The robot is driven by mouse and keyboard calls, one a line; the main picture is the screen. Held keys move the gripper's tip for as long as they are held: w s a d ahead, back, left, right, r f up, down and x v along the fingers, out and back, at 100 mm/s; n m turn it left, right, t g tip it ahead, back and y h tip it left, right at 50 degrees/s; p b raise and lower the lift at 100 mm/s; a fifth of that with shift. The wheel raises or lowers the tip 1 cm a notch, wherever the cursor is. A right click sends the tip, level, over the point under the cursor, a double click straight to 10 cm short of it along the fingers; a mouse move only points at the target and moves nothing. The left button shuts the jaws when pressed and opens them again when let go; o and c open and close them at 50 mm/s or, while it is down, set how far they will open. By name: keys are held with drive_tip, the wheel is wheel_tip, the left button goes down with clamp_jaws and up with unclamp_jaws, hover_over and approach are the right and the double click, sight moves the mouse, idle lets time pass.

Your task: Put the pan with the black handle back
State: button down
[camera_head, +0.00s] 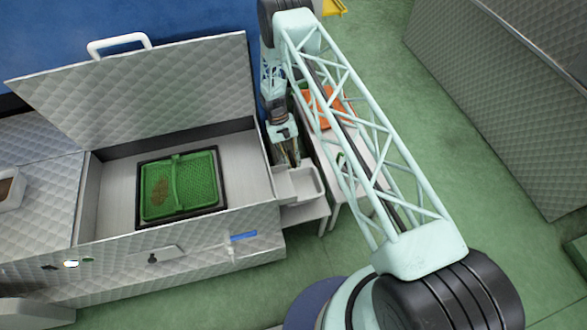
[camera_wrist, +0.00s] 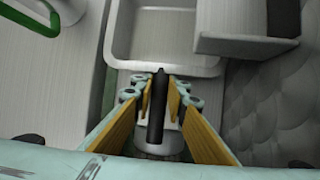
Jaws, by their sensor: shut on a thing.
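The pan is a pale grey rectangular tray; it shows in the wrist view (camera_wrist: 162,40) ahead of my fingers and in the head view (camera_head: 302,184) just right of the open chest. Its black handle (camera_wrist: 157,108) stands between the yellow finger pads of my gripper (camera_wrist: 160,105). My gripper (camera_head: 287,150) is shut on this handle, behind the pan in the head view. The pan looks empty and roughly level. It is above or on a pale ledge (camera_head: 305,214) beside the chest; I cannot tell whether it touches.
An open quilted-metal chest (camera_head: 110,240) on the left holds a green mesh basket (camera_head: 158,190) in a dark frame; its raised lid (camera_head: 140,85) stands behind. A narrow white table (camera_head: 352,150) with an orange item (camera_head: 325,107) is close on the right. Green floor lies open farther right.

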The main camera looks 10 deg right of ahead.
drive_tip(key=shift+f, duration=1.2)
drive_tip(key=c, duration=2.6)
unclamp_jaws()
drive_tip(key=shift+o, duration=0.2)
drive_tip(key=shift+r, duration=0.15)
drive_tip(key=p+v, duration=0.1)
drive_tip(key=v, duration=1)
drive_tip(key=shift+w+r+p, duration=0.2)
drive_tip(key=shift+r+p, duration=0.1)
drive_tip(key=shift+r, duration=0.15)
